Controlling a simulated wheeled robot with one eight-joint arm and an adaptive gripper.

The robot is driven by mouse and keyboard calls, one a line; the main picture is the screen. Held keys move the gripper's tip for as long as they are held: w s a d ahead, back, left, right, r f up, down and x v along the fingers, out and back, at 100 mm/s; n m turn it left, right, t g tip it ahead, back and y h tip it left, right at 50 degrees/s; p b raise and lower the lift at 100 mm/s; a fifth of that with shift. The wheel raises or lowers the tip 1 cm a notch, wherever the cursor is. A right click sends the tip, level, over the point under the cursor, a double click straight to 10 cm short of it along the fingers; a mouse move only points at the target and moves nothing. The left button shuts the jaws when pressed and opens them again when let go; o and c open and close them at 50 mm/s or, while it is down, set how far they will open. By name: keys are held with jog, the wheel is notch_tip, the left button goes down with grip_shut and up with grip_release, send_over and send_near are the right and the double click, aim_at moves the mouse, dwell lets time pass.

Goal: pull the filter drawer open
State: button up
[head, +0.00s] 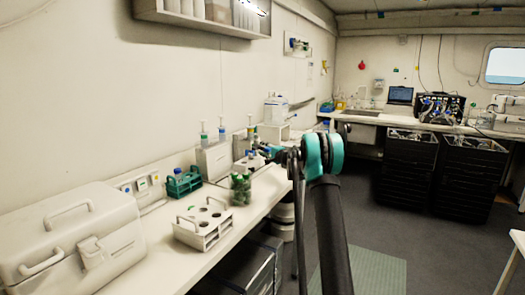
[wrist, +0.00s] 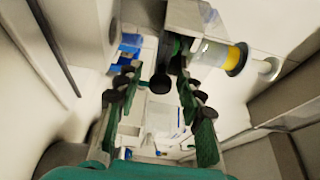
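No drawer clearly marked as the filter drawer can be picked out. A dark drawer unit (head: 262,268) stands under the left bench, its fronts partly hidden by the bench and my arm. My gripper (head: 266,151) is above the left bench, small and partly hidden behind its own joint. In the wrist view my gripper (wrist: 159,82) has its two green fingers spread apart. A black round knob (wrist: 160,83) shows between them; I cannot tell what it belongs to or whether it is touched. No held object can be made out.
A white rack (head: 204,226), a green tube rack (head: 183,184) and a white case (head: 70,238) stand on the left bench. Black crates (head: 468,175) stand under the far bench.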

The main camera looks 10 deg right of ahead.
grip_shut()
jog(key=s+d, duration=0.4)
jog(key=d, duration=0.2)
jog(key=shift+s, duration=0.15)
dwell(0.4)
jog(key=shift+o, duration=0.7)
grip_release()
jog(key=shift+s, duration=0.1)
jog(key=v, duration=1.1)
jog(key=shift+s+d, duration=0.3)
